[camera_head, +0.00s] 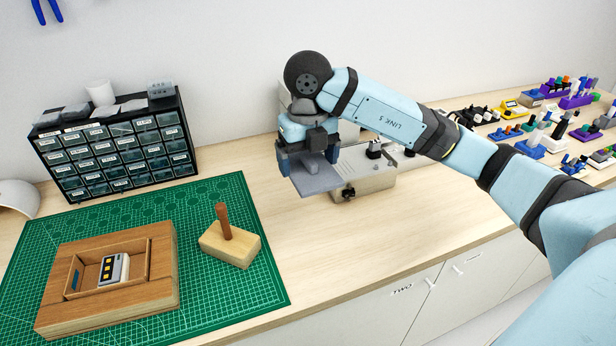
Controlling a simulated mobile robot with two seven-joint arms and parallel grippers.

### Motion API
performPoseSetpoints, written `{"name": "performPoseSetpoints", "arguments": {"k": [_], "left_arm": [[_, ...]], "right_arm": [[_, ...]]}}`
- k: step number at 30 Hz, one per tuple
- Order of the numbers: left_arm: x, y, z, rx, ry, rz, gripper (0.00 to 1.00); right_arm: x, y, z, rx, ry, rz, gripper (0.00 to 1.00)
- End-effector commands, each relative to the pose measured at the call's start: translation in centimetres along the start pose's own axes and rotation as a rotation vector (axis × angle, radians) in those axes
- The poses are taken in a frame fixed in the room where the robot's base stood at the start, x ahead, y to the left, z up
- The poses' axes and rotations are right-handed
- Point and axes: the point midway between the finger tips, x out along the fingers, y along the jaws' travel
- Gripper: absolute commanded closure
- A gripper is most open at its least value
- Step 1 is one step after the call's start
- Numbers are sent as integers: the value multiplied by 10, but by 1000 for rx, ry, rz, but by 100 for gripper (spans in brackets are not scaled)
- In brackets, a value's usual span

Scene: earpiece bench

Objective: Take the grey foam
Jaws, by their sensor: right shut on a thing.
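The grey foam (318,180) is a flat grey slab in the head view, right of the green mat. My right gripper (308,160) points down and is shut on the grey foam. The foam appears held above the bench, in front of a metal device; its exact height I cannot tell. The fingers hide part of the foam's upper side. My left gripper is out of view.
A green cutting mat (262,285) bears a wooden box (160,275) and a wooden block with an upright peg (230,248). A black drawer cabinet (185,110) stands behind. The metal device (370,182) is behind the foam. Bare bench (390,245) lies in front.

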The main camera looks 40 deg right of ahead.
Motion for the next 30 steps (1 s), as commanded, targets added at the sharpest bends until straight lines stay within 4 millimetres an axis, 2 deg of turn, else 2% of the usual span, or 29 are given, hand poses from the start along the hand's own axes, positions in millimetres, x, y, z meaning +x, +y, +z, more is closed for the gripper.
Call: {"name": "performPoseSetpoints", "arguments": {"k": [3, 18, 30], "left_arm": [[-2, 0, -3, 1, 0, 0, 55], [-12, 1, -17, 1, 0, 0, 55], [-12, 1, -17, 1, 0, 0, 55]], "right_arm": [[-10, 0, 0, 0, -2, 0, 32], [-35, 0, 0, 1, -1, 0, 32], [-36, 0, 0, 1, 0, 0, 32]]}}
